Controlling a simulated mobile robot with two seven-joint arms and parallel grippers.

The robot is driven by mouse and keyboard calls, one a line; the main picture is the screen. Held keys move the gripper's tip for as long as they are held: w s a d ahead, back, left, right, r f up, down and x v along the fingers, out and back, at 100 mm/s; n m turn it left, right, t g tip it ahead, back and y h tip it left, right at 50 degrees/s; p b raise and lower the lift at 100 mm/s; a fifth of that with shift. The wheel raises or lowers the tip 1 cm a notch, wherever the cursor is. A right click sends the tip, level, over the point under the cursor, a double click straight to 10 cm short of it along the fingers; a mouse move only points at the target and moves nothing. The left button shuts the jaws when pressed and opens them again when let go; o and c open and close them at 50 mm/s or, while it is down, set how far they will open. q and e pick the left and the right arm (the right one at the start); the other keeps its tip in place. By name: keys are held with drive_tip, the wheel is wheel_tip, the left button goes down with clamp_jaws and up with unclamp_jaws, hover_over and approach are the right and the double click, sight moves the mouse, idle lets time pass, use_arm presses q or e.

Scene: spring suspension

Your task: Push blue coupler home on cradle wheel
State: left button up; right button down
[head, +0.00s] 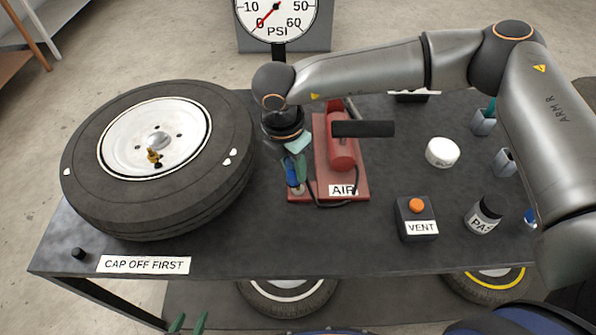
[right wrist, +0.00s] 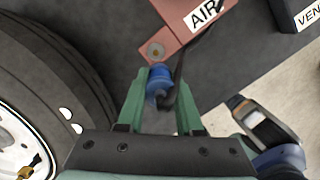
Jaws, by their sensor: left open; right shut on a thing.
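The wheel (head: 215,190) lies flat at the left of the table, with a white rim and a brass valve (head: 153,157). Its tyre (right wrist: 45,85) and the valve (right wrist: 35,160) also show in the right wrist view. My right gripper (right wrist: 160,95) is shut on the blue coupler (right wrist: 158,80), with a black hose beside it. In the head view the coupler (head: 291,175) is over the front-left corner of the red air base, right of the tyre. Whether it touches the base's round fitting (right wrist: 155,50) is unclear. My left gripper (head: 188,323) is open and empty at the bottom edge.
The red air unit (head: 341,150) stands mid-table. A vent box (head: 416,220), a paste jar (head: 483,215) and a white round tub (head: 442,152) stand to the right. A small black cap (head: 78,253) is near the "CAP OFF FIRST" label (head: 145,264). A PSI gauge (head: 277,15) stands behind.

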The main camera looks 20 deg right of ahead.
use_arm(q)
wheel_tip(320, 180, down, 3)
drive_tip(key=b, duration=0.2)
drive_tip(key=shift+b, duration=0.35)
use_arm(e)
drive_tip(key=s+a+r, duration=0.8)
drive_tip(key=r, duration=0.2)
drive_tip(key=shift+s+r, duration=0.2)
drive_tip(key=shift+s, duration=0.2)
